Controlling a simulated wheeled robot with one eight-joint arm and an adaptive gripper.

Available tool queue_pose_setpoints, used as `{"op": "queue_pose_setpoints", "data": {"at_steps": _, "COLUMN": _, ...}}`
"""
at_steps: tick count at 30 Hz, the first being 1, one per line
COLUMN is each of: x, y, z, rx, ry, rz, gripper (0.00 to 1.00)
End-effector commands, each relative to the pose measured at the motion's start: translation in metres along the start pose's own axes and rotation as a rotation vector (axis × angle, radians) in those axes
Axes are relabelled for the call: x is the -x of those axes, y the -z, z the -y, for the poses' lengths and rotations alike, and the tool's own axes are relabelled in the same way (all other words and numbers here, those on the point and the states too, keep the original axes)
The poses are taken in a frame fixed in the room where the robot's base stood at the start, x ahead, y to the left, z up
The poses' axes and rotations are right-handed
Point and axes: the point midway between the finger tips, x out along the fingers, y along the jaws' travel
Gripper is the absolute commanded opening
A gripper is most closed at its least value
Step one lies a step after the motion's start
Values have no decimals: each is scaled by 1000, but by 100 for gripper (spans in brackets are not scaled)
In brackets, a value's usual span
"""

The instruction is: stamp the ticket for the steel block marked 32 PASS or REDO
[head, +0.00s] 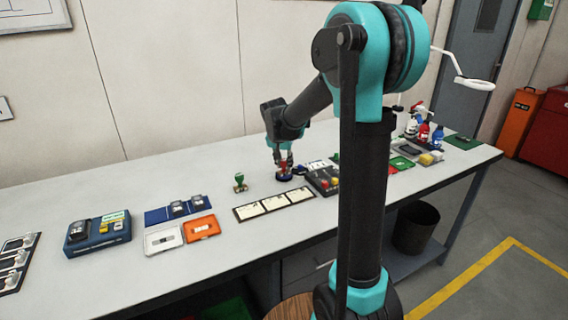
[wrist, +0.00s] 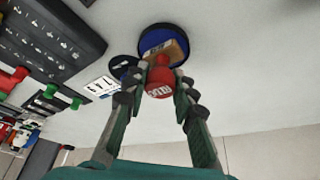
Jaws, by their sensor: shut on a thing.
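My gripper (head: 283,158) is shut on a red-handled stamp (wrist: 160,78), whose upside-down lettering looks like REDO. In the wrist view, the stamp's wooden base is at or just above a round blue ink pad (wrist: 152,34); I cannot tell whether they touch. The pad also shows in the head view (head: 284,178). A green-handled stamp (head: 239,182) stands on the table, left of the pad. A black holder with three pale tickets (head: 273,205) lies in front. Dark metal blocks sit on a blue mat (head: 157,217) further left; no number is legible.
A blue device (head: 98,232), a white tray (head: 162,240) and an orange tray (head: 201,228) stand on the left. A dark box with coloured buttons (head: 322,182) is right of the tickets. Bottles (head: 423,131) crowd the far right. Bare table surrounds the green stamp.

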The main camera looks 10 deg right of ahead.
Motion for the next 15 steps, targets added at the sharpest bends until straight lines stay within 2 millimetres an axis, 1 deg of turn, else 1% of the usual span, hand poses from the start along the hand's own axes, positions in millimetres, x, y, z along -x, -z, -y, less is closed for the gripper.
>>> {"op": "queue_pose_setpoints", "data": {"at_steps": 10, "x": 0, "y": -1, "z": 0, "rx": 0, "ry": 0, "rz": 2, "gripper": 7}}
{"op": "queue_pose_setpoints", "data": {"at_steps": 15, "x": 8, "y": 2, "z": 0, "rx": 0, "ry": 0, "rz": 2, "gripper": 7}}
